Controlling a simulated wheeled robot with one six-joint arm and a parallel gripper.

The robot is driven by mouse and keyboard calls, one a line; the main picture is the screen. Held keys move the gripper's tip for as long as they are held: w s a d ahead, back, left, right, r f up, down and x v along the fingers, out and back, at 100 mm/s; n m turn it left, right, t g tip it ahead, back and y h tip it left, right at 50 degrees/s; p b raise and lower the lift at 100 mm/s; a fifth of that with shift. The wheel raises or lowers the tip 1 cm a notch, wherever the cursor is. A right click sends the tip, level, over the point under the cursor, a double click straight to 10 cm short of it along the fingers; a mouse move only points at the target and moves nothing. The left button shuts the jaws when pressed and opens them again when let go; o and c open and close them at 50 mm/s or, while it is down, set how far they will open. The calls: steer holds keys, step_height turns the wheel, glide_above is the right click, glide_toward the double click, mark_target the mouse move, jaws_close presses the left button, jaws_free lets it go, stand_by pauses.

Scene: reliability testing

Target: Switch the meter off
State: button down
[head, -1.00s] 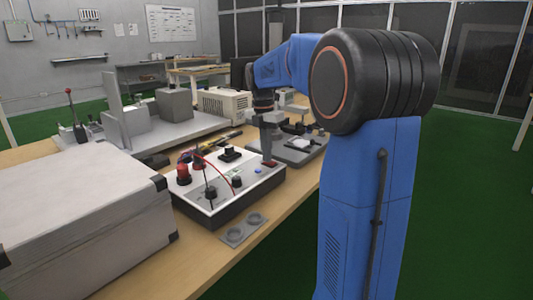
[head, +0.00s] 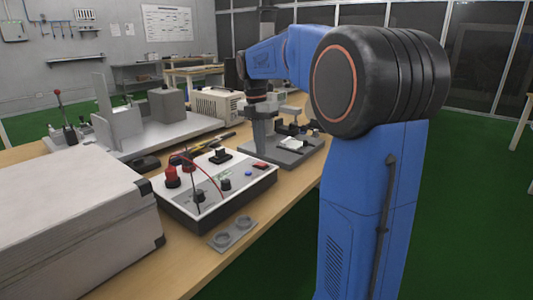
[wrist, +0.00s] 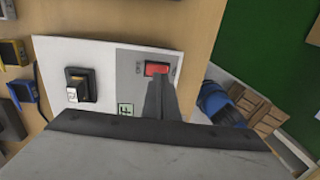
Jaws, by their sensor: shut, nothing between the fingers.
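The meter (head: 178,202) is a dark box with a white and grey top panel, standing near the table's edge. A red rocker switch (head: 260,165) sits at its far right corner. My gripper (head: 263,150) is shut and empty, above and just behind the switch in the head view. In the wrist view my gripper's fingertips (wrist: 158,80) overlap the switch's lower edge; contact cannot be told.
On the meter are red terminals (head: 172,176), a red cable and a black switch (head: 220,156). A grey case (head: 80,220) stands to the left. A plate with two rings (head: 233,234) lies in front. A grey fixture (head: 295,150) stands behind the gripper.

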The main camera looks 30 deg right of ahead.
mark_target(258, 163)
step_height(258, 163, up, 10)
steer(key=shift+w+a+r, duration=0.2)
steer(key=shift+w+r, duration=0.05)
steer(key=shift+w, duration=0.2)
stand_by(0.4)
steer(key=s+a+f+m+t, duration=0.2)
steer(key=s+a+f+m, duration=0.2)
steer(key=s+f+m, duration=0.3)
steer(key=s+a+f+m+t, duration=0.2)
steer(key=s+a+f+m, duration=0.2)
steer(key=s, duration=0.9)
steer(key=s+a+f+m+t, duration=0.1)
steer(key=s+a+f+m, duration=0.3)
steer(key=s+f+m, duration=0.6)
step_height(258, 163, down, 3)
steer(key=shift+s+a+f+m+t, duration=0.1)
steer(key=shift+s+a+m+t, duration=0.05)
steer(key=shift+a+m+t, duration=0.3)
